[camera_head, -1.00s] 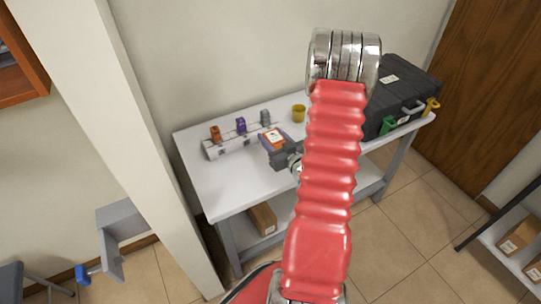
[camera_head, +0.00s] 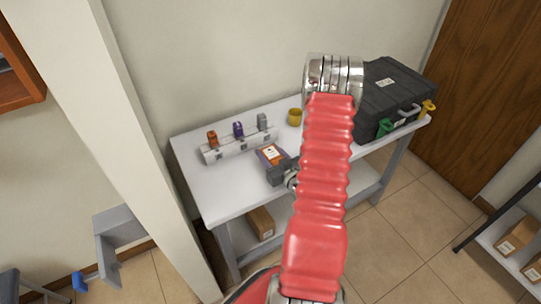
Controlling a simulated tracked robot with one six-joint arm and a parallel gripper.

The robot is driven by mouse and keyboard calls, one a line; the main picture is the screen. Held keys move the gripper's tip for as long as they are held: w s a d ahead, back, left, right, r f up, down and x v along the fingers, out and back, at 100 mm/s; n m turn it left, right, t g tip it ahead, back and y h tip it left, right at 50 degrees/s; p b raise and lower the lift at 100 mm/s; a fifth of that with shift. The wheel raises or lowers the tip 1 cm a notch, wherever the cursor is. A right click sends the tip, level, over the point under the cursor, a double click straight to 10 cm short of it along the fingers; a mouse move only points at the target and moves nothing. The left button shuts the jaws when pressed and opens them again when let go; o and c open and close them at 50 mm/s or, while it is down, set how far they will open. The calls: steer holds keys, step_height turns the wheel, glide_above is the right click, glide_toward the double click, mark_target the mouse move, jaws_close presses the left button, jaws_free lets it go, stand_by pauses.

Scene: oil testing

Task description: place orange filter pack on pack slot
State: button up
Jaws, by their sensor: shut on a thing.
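The orange filter pack (camera_head: 270,154), a small flat block with an orange and white top and purplish edges, is in my gripper (camera_head: 276,166) over the white table. My grey gripper is shut on its near side. I cannot tell whether the pack touches the tabletop or hangs just above it. A white rack (camera_head: 240,149) stands behind and left of the pack, apart from it. It bears an orange piece (camera_head: 212,139), a purple piece (camera_head: 238,130) and a grey piece (camera_head: 262,121). I cannot make out which place is the pack slot.
The white table (camera_head: 205,190) has free room at its front left. A yellow cup (camera_head: 295,117) stands behind the pack. A black case (camera_head: 390,90) is at the right, with a green piece (camera_head: 384,127) and a yellow piece (camera_head: 428,106) by its front. A pillar (camera_head: 125,150) rises left of the table.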

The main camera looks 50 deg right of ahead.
steer(key=shift+f, duration=1.05)
steer(key=o, duration=1.2)
steer(key=shift+f, duration=0.1)
steer(key=v, duration=1.1)
steer(key=shift+s+a, duration=0.15)
steer(key=shift+s, duration=0.1)
steer(key=shift+s+a, duration=0.1)
steer(key=shift+s, duration=0.1)
steer(key=shift+o, duration=0.5)
